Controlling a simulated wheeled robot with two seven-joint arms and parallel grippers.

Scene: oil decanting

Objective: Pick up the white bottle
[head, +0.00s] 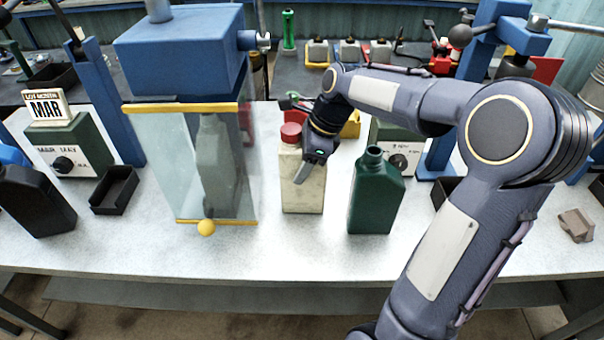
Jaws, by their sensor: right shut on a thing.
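The white bottle (296,198), cream-coloured with a red cap, stands upright on the grey table, between a glass-fronted press and a green bottle. My right arm reaches in from the right, and my right gripper (304,172) is shut on the white bottle at its upper body, just below the cap. The gripper hides part of the bottle's upper right side. The bottle's base appears to rest on the table. My left gripper is not in view.
An open green bottle (375,196) stands close on the right. The blue press (180,55) with a clear guard (165,165) and a grey bottle (213,160) behind it stands on the left. A black bottle (35,203) and black tray (114,190) sit further left. The table front is clear.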

